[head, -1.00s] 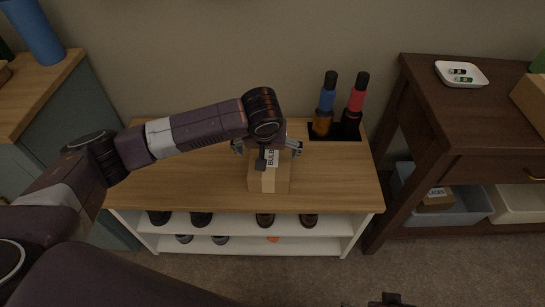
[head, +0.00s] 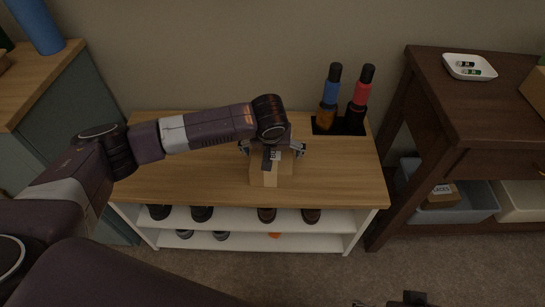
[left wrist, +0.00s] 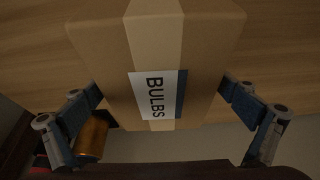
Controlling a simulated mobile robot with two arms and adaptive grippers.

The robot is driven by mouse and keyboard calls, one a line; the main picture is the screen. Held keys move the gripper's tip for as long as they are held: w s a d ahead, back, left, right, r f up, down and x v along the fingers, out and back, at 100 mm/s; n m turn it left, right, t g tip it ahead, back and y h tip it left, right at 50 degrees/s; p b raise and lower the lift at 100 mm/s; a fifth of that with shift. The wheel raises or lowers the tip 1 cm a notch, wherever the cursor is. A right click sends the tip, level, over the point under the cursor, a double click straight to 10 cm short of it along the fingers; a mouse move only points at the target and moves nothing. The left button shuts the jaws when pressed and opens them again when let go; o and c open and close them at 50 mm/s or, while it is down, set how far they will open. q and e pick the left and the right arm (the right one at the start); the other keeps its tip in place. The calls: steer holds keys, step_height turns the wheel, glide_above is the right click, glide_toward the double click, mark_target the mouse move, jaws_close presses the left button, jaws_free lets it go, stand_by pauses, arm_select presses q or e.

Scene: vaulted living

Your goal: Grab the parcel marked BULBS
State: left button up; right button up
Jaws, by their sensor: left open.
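The parcel is a brown cardboard box (head: 264,180) with a pale tape strip, standing on the wooden top of the shoe bench (head: 190,185). In the left wrist view the parcel (left wrist: 205,45) fills the upper middle, and its white label reads BULBS. My left gripper (head: 272,150) is above the parcel, partly hiding it and its label. Its fingers are open, one on each side of the box in the left wrist view (left wrist: 165,100). I cannot tell whether they touch it. A dark piece of my right gripper (head: 408,299) shows at the bottom edge.
Bottles with blue (head: 330,92) and red (head: 361,92) upper parts stand in a dark recess right of the parcel. Shoes sit on the shelves below. A dark side table (head: 440,105) at right holds a white dish (head: 469,67); below, a blue-grey bin (head: 478,205) holds another parcel (head: 441,197).

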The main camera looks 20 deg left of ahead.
arm_select(q)
steer(key=c, duration=1.3)
steer(key=shift+r, duration=0.1)
